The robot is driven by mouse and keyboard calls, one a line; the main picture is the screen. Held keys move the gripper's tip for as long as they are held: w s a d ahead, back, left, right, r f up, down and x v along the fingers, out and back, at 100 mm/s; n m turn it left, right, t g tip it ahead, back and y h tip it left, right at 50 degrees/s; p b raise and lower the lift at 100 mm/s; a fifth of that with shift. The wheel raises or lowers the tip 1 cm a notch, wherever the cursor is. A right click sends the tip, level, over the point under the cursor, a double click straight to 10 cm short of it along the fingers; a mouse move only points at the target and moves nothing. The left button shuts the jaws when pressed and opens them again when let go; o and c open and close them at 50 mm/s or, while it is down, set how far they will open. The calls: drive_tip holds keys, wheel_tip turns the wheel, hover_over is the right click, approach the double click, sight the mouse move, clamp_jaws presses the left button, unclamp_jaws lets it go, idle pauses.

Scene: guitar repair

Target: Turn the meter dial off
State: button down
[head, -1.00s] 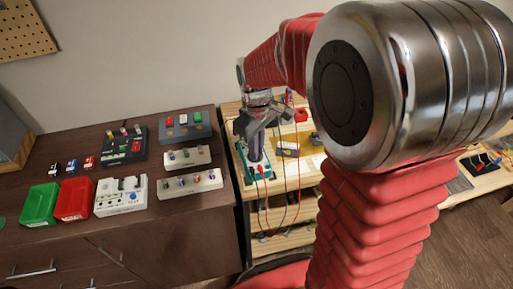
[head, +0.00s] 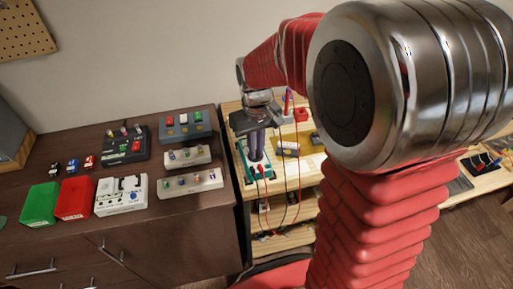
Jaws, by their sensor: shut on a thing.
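The meter (head: 264,173) is a teal-edged box lying on the light wooden bench, with red and dark leads running from its near end. My gripper (head: 257,157) points down over the meter, its fingers close together at the meter's face. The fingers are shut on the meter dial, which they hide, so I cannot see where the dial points.
Leads hang over the bench's front edge.

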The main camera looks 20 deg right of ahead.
drive_tip(key=shift+m, duration=0.9)
drive_tip(key=c, duration=1.8)
unclamp_jaws()
drive_tip(key=shift+c, duration=0.2)
wheel_tip(320, 180, up, 14)
drive_tip(key=shift+f, duration=0.15)
